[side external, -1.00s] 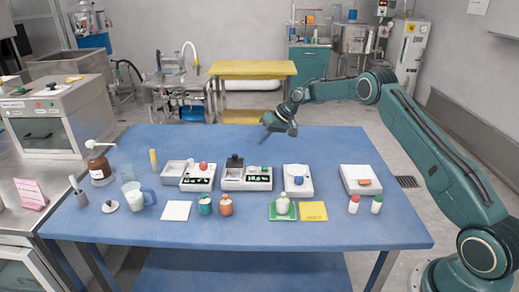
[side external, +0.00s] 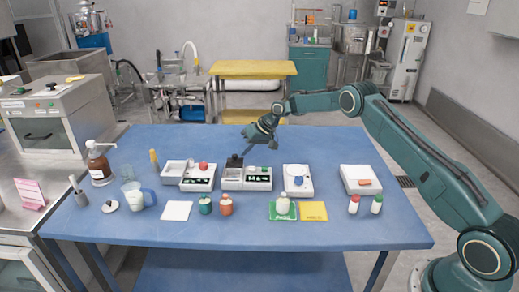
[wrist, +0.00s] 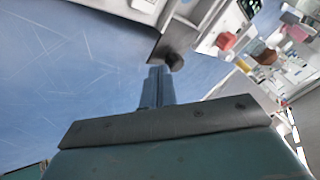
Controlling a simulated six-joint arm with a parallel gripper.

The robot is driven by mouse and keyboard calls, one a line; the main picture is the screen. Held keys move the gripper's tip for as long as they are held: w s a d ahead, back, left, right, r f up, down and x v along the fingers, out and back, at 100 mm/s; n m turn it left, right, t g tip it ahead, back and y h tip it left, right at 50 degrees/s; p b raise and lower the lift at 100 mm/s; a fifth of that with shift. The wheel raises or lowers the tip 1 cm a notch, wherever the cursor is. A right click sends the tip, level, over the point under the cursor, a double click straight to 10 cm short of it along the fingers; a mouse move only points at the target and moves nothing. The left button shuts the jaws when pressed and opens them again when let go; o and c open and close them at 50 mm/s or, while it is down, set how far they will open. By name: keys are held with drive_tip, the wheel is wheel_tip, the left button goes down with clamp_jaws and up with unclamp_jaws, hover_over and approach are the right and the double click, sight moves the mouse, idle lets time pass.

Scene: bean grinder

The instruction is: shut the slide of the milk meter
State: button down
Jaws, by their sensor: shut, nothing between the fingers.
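A white two-part device (side external: 232,184) stands in the middle of the table, with a dark block (side external: 235,160) at its back left and a dark green display at its right. No label naming the milk meter is readable, so I cannot tell for certain that this is it, or how far its slide is open. My gripper (side external: 248,149) is shut and empty, just behind and above the dark block. In the wrist view its closed fingers (wrist: 158,85) point at a dark rounded knob (wrist: 174,59) close ahead; I cannot tell whether they touch.
A white device with a red knob (side external: 203,165) stands to the left, one with a blue knob (side external: 298,181) to the right, and a white box (side external: 347,177) farther right. Jars, bottles and a jug (side external: 148,197) stand along the front and left. The blue table's back strip is clear.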

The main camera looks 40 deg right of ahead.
sight(240, 167)
drive_tip(key=shift+s+a, duration=0.1)
drive_tip(key=shift+s+a, duration=2.25)
drive_tip(key=shift+d, duration=0.15)
drive_tip(key=shift+s+d, duration=0.15)
drive_tip(key=shift+d, duration=0.45)
drive_tip(key=d, duration=0.3)
drive_tip(key=shift+s+r, duration=0.35)
drive_tip(key=v, duration=0.9)
drive_tip(key=shift+s+r, duration=0.1)
